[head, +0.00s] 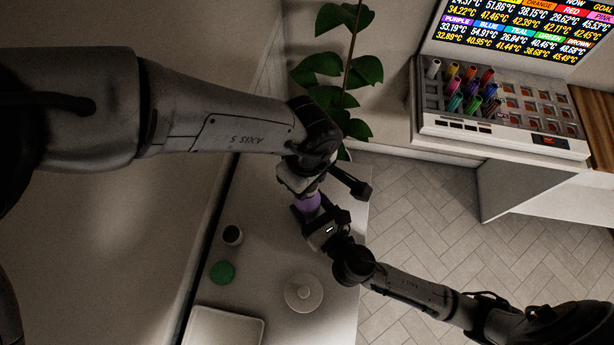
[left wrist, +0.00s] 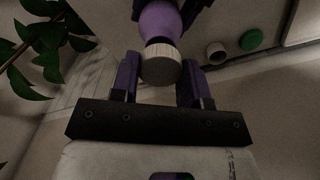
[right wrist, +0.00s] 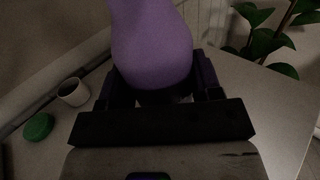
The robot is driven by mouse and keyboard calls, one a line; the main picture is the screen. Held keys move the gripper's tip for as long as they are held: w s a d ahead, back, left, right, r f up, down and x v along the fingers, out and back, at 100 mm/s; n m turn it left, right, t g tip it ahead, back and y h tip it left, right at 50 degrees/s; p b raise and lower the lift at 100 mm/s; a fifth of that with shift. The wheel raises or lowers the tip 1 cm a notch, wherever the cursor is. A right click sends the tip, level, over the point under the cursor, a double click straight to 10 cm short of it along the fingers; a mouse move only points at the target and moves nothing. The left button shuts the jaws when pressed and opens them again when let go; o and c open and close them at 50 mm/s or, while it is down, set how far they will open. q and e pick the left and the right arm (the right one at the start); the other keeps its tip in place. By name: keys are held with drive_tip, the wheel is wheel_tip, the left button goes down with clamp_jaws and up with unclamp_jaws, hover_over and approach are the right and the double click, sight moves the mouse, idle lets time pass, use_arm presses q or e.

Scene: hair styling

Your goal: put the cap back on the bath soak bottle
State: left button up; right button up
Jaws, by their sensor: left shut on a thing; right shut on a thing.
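The bath soak bottle (head: 307,203) is purple and sits between my two grippers over the table in the head view. My right gripper (right wrist: 158,78) is shut on the bottle, whose purple body (right wrist: 150,45) fills the space between its fingers. My left gripper (left wrist: 160,70) is shut on a white ribbed cap (left wrist: 160,66). In the left wrist view the cap lines up with the dark neck end of the purple bottle (left wrist: 158,20). The cap overlaps the neck there, so I cannot tell whether it is seated or just touching.
On the table (head: 265,255) stand a small white cup with a dark inside (head: 233,235), a green round item (head: 222,272), a white round lidded dish (head: 304,293) and a white tray (head: 225,330). A leafy plant (head: 345,70) rises close behind my left gripper.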

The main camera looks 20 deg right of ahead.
sight(307, 205)
use_arm(q)
drive_tip(key=shift+f, duration=0.1)
drive_tip(key=shift+f, duration=0.8)
drive_tip(key=shift+f, duration=0.55)
drive_tip(key=o, duration=0.5)
use_arm(e)
clamp_jaws()
use_arm(q)
drive_tip(key=o, duration=0.4)
